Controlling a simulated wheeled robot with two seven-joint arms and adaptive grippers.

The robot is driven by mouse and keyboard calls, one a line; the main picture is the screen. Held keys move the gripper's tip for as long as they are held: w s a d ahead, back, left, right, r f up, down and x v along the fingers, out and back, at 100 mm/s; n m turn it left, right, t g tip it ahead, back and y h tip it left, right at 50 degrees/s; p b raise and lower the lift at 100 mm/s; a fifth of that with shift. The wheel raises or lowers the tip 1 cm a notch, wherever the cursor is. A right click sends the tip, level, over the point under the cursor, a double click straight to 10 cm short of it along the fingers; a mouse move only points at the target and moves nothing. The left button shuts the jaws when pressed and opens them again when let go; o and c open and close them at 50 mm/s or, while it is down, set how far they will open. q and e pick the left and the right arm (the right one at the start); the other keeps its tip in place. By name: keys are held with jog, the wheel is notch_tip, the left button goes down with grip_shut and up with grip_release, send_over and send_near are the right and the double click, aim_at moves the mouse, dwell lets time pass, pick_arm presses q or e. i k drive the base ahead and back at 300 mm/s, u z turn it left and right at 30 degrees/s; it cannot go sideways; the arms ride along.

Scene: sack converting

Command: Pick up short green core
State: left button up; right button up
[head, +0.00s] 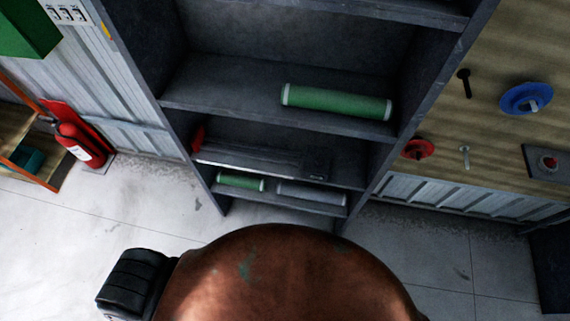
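A short green core (241,181) with pale ends lies on the lowest visible shelf, at its left. A longer green core (336,102) with white ends lies on a higher shelf, towards its right. A grey core (311,193) lies just right of the short green one on the same low shelf. Neither of my grippers is in the head view, so I cannot see whether they are open or shut. Nothing is seen touching the cores.
The dark shelf unit (172,105) stands ahead. A flat grey item (250,161) lies on the middle shelf. A large brown rounded surface (290,275) fills the bottom centre. A red extinguisher (80,143) stands left. The floor (135,205) left of the shelves is clear.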

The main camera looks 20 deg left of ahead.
aim_at(241, 181)
jog(key=z, duration=2.8)
jog(key=k, duration=2.6)
jog(key=u, duration=1.95)
